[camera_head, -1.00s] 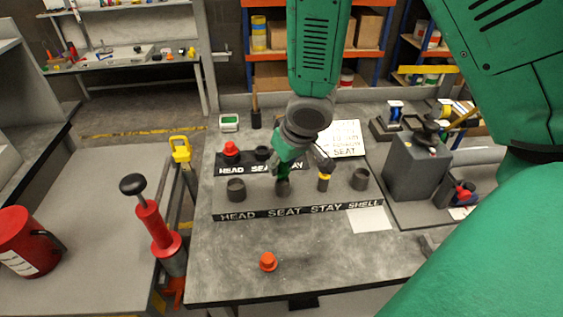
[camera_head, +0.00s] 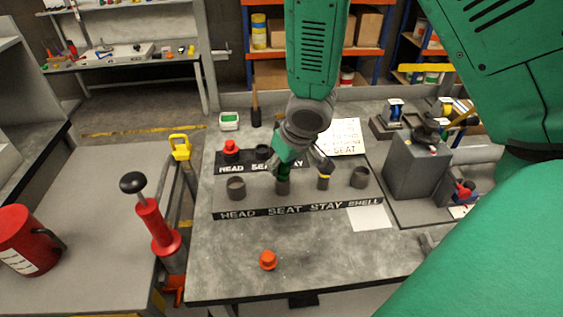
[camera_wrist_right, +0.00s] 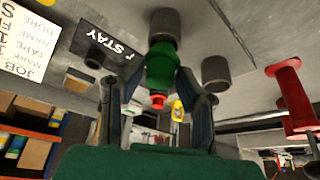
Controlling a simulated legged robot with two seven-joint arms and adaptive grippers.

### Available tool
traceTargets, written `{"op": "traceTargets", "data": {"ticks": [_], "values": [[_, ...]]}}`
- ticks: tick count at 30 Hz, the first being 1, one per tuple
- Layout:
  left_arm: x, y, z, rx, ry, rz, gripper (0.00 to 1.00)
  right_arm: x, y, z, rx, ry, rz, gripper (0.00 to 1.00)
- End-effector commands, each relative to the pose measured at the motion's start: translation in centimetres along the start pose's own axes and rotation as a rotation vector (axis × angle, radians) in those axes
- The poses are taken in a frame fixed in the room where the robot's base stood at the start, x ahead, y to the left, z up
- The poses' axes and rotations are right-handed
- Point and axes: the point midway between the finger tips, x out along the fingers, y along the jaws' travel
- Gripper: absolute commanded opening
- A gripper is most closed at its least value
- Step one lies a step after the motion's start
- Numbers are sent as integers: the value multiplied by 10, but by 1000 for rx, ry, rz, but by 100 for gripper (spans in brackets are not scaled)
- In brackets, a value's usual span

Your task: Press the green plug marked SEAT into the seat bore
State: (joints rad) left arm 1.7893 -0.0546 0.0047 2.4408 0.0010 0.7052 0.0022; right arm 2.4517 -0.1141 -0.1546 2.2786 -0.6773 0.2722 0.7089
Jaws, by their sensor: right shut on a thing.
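The green plug (camera_head: 283,171) is upright at the SEAT bore, held by my right gripper (camera_head: 301,166). In the right wrist view the plug (camera_wrist_right: 160,68) is between the two fingers (camera_wrist_right: 160,100). Its end meets the mouth of the dark seat bore (camera_wrist_right: 164,25), in line with it; how deep it sits I cannot tell. In the head view the seat bore (camera_head: 283,187) is the second from the left on the grey block (camera_head: 255,198). The plug's top is partly hidden by the gripper. My left gripper is out of view.
The HEAD bore (camera_head: 236,189) and SHELL bore (camera_head: 360,178) stand open on either side. A red plug (camera_head: 231,147) stands behind; an orange plug (camera_head: 268,260) lies in front on clear bench.

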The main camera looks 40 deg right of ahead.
Motion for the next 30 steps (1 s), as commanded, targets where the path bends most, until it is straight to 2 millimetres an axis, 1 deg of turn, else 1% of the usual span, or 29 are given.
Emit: {"op": "traceTargets", "data": {"ticks": [24,25,27,30], "values": [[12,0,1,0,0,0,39,18,0,7,0,-1,-1,9],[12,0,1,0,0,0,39,18,0,7,0,0,-1,32],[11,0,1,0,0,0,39,17,0,7,0,0,-1,53],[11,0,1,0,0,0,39,17,0,7,0,0,-1,53]]}}
